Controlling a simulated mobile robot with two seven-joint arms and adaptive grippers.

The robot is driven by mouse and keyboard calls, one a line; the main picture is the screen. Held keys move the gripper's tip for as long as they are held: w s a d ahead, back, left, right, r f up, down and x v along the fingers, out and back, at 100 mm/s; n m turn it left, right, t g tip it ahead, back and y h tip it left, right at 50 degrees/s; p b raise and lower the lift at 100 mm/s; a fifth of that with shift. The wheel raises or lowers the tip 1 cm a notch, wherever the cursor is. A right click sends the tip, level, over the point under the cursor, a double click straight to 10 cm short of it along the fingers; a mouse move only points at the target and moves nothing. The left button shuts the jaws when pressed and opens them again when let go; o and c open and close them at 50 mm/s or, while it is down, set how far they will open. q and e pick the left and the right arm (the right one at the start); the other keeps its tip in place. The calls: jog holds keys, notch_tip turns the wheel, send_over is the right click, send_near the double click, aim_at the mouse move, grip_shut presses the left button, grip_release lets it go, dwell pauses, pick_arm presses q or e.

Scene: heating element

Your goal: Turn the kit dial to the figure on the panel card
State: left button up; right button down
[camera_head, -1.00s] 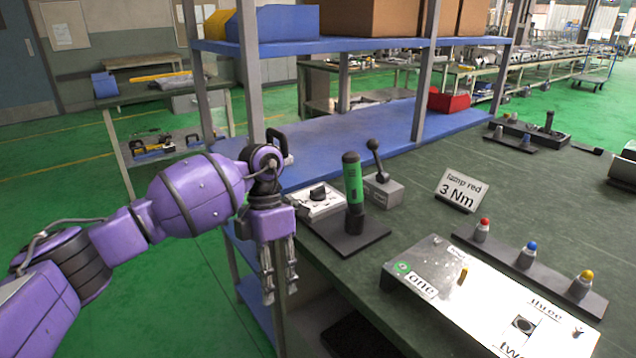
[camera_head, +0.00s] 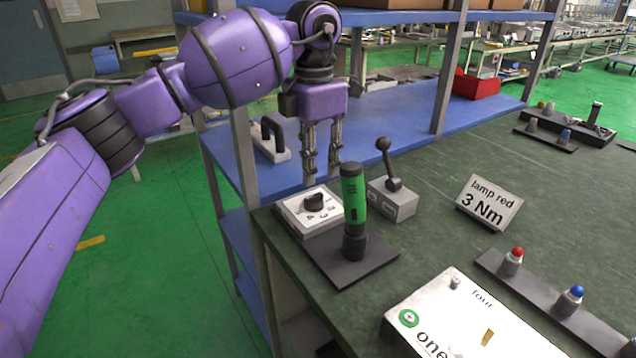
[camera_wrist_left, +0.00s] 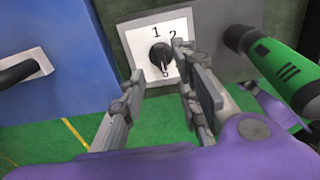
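The kit dial is a black knob (camera_head: 314,202) on a white-faced box (camera_head: 297,218) at the table's near left corner. In the left wrist view the knob (camera_wrist_left: 161,56) has figures 1 and 2 above it and one partly legible below; which figure it points at is unclear. My left gripper (camera_head: 322,172) hangs fingers down just above and behind the box in the head view. In the left wrist view its fingers (camera_wrist_left: 160,72) are apart and empty, with the knob ahead between them. My right gripper is out of view.
A green and black driver (camera_head: 353,205) stands upright on a black plate beside the dial box. A grey lever box (camera_head: 393,200) is behind it. A white panel (camera_head: 460,325) lies in front. A blue shelf (camera_head: 400,130) with uprights borders the table.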

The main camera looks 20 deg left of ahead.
aim_at(314, 195)
pick_arm(q)
notch_tip(314, 195, down, 6)
jog(key=shift+s+f, duration=0.15)
jog(key=shift+f, duration=0.05)
grip_shut()
